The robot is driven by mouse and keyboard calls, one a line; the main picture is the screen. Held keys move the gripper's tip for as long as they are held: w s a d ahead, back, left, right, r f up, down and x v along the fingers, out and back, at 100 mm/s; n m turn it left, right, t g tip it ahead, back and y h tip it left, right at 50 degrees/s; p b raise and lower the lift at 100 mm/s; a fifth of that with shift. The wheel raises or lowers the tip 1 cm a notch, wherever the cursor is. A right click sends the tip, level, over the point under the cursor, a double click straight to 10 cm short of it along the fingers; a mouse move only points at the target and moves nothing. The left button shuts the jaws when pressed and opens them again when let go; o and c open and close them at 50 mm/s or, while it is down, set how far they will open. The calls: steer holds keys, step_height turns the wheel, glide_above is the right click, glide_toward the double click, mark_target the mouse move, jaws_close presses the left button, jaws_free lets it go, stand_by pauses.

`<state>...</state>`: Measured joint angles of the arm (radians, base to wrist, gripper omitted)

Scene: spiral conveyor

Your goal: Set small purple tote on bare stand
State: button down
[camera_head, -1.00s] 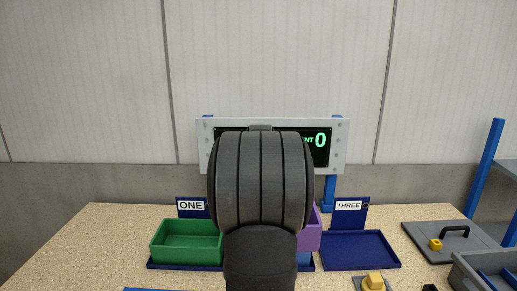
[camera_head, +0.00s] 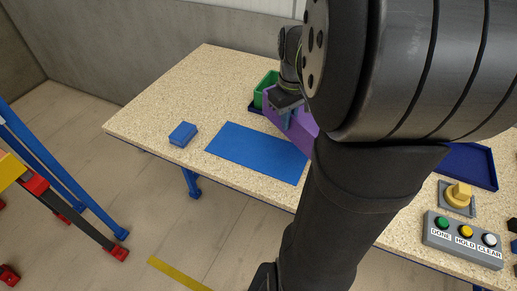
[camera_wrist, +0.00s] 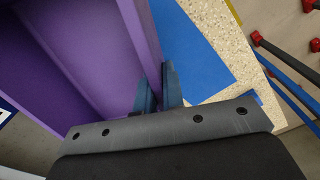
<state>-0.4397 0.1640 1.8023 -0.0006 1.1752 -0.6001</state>
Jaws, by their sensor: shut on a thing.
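The small purple tote (camera_head: 303,133) shows in the head view just left of my arm, partly hidden by it. My gripper (camera_head: 288,112) is shut on the tote's side wall. In the wrist view the gripper fingers (camera_wrist: 158,92) pinch that wall, and the open, empty inside of the tote (camera_wrist: 70,60) fills the left. The tote appears to be above the table; its exact height I cannot tell. A dark blue stand (camera_head: 472,168) at the right shows bare in its visible part; my arm hides the rest.
A green tote (camera_head: 266,84) stands behind the purple one. A flat blue mat (camera_head: 255,150) and a small blue block (camera_head: 183,134) lie on the speckled table (camera_head: 185,85). A button box (camera_head: 462,240) and a yellow knob (camera_head: 458,195) are at the right front.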

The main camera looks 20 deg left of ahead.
steer(key=s+a+f+n, duration=0.2)
steer(key=s, duration=0.1)
glide_above(240, 162)
step_height(240, 162, down, 6)
steer(key=shift+f, duration=2)
steer(key=shift+f, duration=0.1)
steer(key=c, duration=1.9)
jaws_free()
steer(key=shift+f+m, duration=0.1)
steer(key=shift+m, duration=0.2)
steer(key=o, duration=0.4)
steer(key=shift+c, duration=0.2)
steer(key=shift+o, duration=0.4)
step_height(240, 162, up, 12)
steer(key=shift+r, duration=0.2)
